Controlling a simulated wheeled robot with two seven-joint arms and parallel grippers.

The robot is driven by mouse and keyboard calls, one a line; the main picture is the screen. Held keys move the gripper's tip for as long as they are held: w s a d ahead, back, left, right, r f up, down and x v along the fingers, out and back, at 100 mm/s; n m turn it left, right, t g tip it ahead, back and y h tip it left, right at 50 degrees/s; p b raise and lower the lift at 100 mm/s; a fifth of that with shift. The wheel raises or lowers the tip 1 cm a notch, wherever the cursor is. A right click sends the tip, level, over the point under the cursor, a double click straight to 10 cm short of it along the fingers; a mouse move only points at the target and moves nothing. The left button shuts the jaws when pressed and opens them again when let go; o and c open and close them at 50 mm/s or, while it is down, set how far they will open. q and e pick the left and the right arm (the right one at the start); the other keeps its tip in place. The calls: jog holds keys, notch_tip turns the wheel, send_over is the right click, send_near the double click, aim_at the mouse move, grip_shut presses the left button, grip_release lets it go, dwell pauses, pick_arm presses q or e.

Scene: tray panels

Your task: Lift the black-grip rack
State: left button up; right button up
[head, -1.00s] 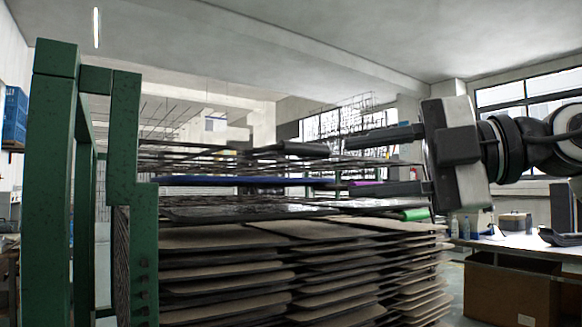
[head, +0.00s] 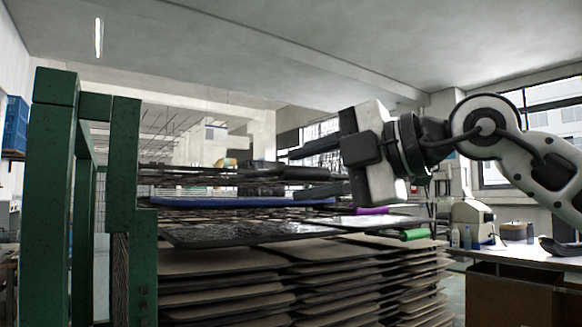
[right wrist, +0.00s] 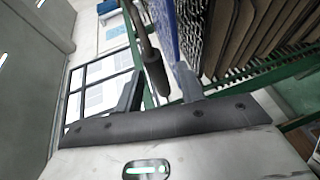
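The black-grip rack is a thin dark wire rack (head: 180,176) near the top of the stack in the head view, seen nearly edge-on. Its black grip (right wrist: 155,75) shows in the right wrist view as a dark cylinder on a bent rod, between the two fingers. My right gripper (head: 275,172) comes in from the right at the rack's right side. It also shows in the right wrist view (right wrist: 160,80), open, with gaps between the grip and the fingers. In the head view the fingers partly hide the grip. I cannot make out my left gripper.
Below are a blue panel (head: 230,201), a purple grip (head: 372,210), a green grip (head: 404,235) and several stacked brown panels (head: 220,285). A green frame (head: 125,160) stands at left. A bench (head: 520,250) is at right.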

jog(key=shift+p+x, duration=0.3)
jog(key=shift+x, duration=1.3)
grip_shut()
